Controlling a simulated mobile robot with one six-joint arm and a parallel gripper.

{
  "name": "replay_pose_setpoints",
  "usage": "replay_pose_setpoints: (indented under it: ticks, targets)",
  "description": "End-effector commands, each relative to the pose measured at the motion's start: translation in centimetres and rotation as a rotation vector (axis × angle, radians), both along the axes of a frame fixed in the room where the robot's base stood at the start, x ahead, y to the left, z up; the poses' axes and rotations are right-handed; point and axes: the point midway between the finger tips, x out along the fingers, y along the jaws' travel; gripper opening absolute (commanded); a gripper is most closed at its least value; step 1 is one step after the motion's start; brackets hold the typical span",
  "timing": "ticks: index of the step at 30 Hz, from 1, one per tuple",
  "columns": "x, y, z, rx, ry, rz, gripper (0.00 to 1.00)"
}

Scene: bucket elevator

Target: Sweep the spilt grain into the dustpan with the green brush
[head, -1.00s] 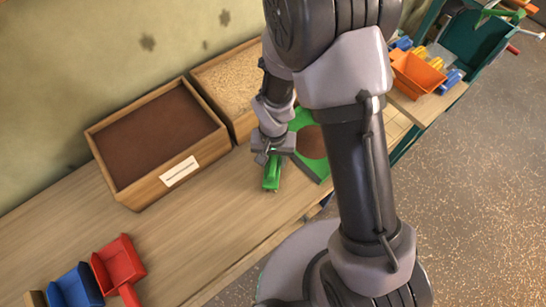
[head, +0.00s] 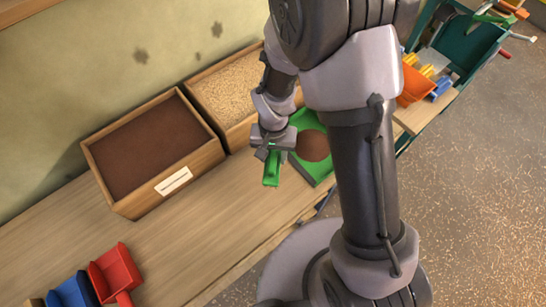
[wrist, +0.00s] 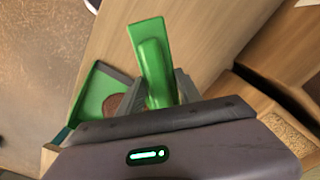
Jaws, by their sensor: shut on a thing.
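My gripper (head: 270,156) is shut on the green brush (head: 271,174), which hangs beyond the fingers over the wooden bench. In the wrist view the brush (wrist: 152,58) stands out between the two grey fingers of my gripper (wrist: 152,95). A green pan-like thing (head: 298,158) with a round brown patch (head: 313,146) lies just right of my gripper, partly behind my arm. It also shows in the wrist view (wrist: 92,98), left of the brush and partly behind a finger. I cannot tell whether the brown patch is grain. No spilt grain is clearly visible on the bench.
A box of brown material (head: 150,140) and a box of pale grain (head: 232,82) stand along the wall. Red (head: 115,270) and blue (head: 72,291) scoops lie at lower left. An orange bin (head: 414,86) is at right. The bench's front middle is clear.

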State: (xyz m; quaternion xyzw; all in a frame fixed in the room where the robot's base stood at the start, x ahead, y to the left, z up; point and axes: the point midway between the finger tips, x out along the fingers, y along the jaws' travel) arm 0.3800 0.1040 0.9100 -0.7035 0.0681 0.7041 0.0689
Motion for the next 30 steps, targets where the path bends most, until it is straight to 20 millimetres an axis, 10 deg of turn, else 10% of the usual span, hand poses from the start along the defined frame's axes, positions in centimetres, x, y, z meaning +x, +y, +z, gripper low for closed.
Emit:
replay_pose_setpoints:
  ticks: [30]
  targets:
    - [0.9, -0.2, 3.7, 0.000, -0.001, -0.002, 0.04]
